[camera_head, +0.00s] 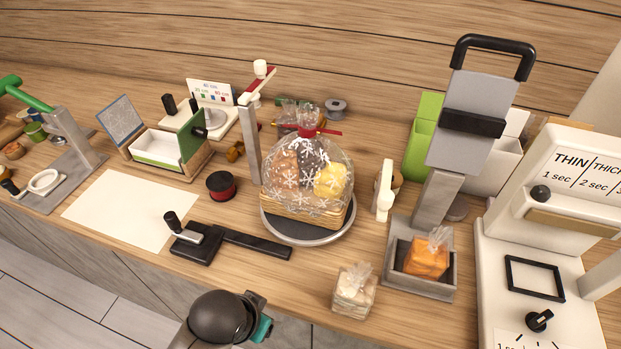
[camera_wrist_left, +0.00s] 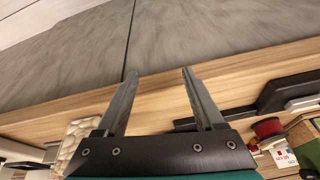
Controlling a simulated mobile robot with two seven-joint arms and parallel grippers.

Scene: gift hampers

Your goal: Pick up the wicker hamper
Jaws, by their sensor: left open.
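The wicker hamper (camera_head: 301,210) stands upright on a round grey turntable (camera_head: 309,238) in the middle of the counter in the head view. Clear snowflake-printed wrap covers it and its packed goods, gathered at the top with a red ribbon (camera_head: 316,131). My left gripper (camera_head: 258,326) is at the bottom of the head view, in front of the counter's front edge and well short of the hamper. In the left wrist view its two fingers (camera_wrist_left: 160,73) are spread with nothing between them. I cannot make out the hamper in that view. My right gripper is not in view.
A clear bag of pale goods (camera_head: 355,291) and a grey tray with an orange bag (camera_head: 427,258) stand to the right. A black tool (camera_head: 243,243), red-and-black spool (camera_head: 221,185) and upright post (camera_head: 249,145) lie left of the hamper. A white sealing machine (camera_head: 540,290) fills the right.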

